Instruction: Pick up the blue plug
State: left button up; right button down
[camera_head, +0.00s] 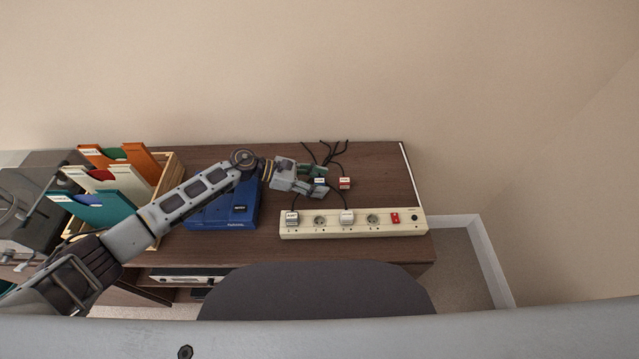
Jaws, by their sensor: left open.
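My left gripper (311,180) reaches in from the left over the back of the brown desk. It is open, with its fingers pointing right. A small plug with a white label and a dark bluish body (320,183) lies at the fingertips, partly covered by them. It looks like the blue plug, but its colour is hard to make out at this size. I cannot tell whether the fingers touch it. A red plug (344,184) with a white label lies just to its right. My right gripper is not in view.
A cream power strip (332,231) lies in front, with two plugs (292,217) (346,217) in it. Black cables (325,150) run behind. A blue box (222,213) and a wooden crate of folders (168,181) stand left. A dark chair back (315,290) is in front. The desk's right end is clear.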

aim_at(318, 181)
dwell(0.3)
pick_arm(q)
jog(key=c, duration=1.1)
jog(key=shift+r, duration=5)
